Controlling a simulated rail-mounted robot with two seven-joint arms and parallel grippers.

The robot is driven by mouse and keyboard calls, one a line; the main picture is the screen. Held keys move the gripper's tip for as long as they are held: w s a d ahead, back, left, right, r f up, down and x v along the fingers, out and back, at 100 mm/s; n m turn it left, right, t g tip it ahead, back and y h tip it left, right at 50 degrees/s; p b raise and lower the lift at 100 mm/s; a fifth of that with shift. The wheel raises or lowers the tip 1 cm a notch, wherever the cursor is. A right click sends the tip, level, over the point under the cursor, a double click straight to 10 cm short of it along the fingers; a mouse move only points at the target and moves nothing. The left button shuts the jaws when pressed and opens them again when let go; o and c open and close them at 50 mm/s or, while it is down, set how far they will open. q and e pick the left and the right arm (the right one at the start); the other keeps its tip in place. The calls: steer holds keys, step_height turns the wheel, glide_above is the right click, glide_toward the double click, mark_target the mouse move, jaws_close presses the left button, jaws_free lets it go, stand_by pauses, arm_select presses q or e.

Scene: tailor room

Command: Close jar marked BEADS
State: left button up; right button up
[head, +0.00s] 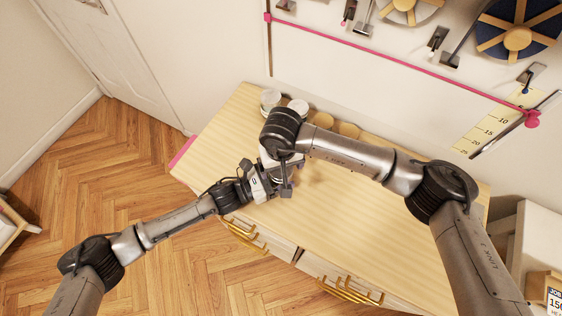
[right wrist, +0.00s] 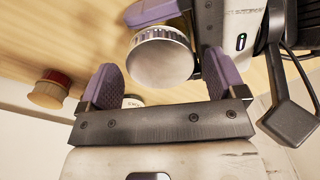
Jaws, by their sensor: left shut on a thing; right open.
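A jar with a pale round lid and a ribbed silvery rim (right wrist: 160,60) shows end-on in the right wrist view. My left gripper (head: 272,178) is shut on this jar over the front left of the table; one of its purple fingers shows beside the jar. My right gripper (right wrist: 160,82) is open, its two purple fingers on either side of the lid and apart from it as far as I can see. In the head view my right wrist hides most of the jar and the fingers. I cannot read a BEADS label.
Two jars with pale lids (head: 270,97) (head: 298,106) and two wooden lids (head: 322,120) (head: 348,130) stand along the wall at the back of the wooden table (head: 400,215). A wood-topped jar (right wrist: 48,90) with red contents shows too. The table's right half is clear.

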steer(key=c, duration=0.9)
steer(key=m, duration=0.6)
steer(key=shift+c, duration=0.2)
steer(key=m, duration=1.3)
steer(key=shift+m, duration=0.4)
steer(key=m, duration=0.6)
steer(key=o, duration=1)
steer(key=shift+f, duration=0.1)
